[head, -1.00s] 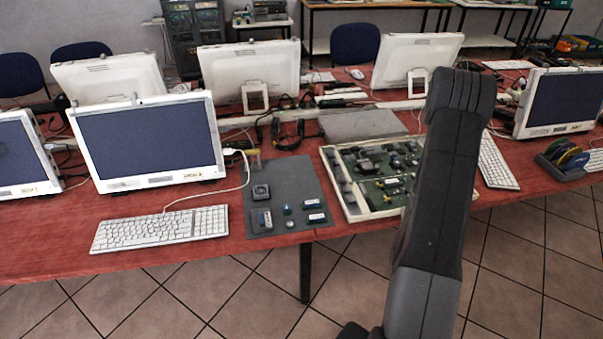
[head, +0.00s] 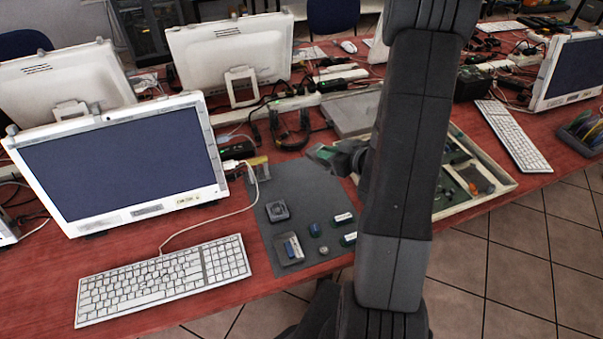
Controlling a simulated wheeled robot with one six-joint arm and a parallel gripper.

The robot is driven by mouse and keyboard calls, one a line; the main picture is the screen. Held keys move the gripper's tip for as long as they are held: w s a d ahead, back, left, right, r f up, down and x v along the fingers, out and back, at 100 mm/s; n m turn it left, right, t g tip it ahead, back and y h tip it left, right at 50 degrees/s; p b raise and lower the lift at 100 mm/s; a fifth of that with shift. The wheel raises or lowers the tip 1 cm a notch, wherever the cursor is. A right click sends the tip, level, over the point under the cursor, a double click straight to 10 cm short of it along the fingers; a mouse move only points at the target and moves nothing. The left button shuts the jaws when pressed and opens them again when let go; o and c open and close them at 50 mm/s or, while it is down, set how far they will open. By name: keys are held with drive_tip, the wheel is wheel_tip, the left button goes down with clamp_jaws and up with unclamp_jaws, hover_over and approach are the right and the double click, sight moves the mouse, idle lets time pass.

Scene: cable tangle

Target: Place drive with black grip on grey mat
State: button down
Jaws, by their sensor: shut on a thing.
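The grey mat (head: 262,222) lies on the red table, right of the white keyboard. My gripper (head: 322,153) is above the mat's back right part, with my arm partly in front of it. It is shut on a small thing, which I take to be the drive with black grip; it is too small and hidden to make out.
A tray with green circuit boards (head: 505,183) stands right of the mat, partly behind my arm. A white monitor (head: 125,165) and the keyboard (head: 165,278) are to the left. A cable (head: 215,216) runs beside the mat. The mat's back middle is clear.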

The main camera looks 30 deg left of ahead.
drive_tip(key=shift+s+a+f, duration=0.1)
drive_tip(key=shift+a+f, duration=0.05)
drive_tip(key=shift+a, duration=0.2)
drive_tip(key=shift+f, duration=0.4)
hover_over(324, 188)
drive_tip(key=shift+a+f, duration=0.1)
drive_tip(key=shift+f, duration=4.3)
drive_tip(key=shift+f, duration=0.1)
drive_tip(key=shift+f+b, duration=0.3)
drive_tip(key=shift+b, duration=0.25)
drive_tip(key=shift+s+f+b, duration=0.1)
drive_tip(key=shift+f+b, duration=0.15)
drive_tip(key=shift+b, duration=0.15)
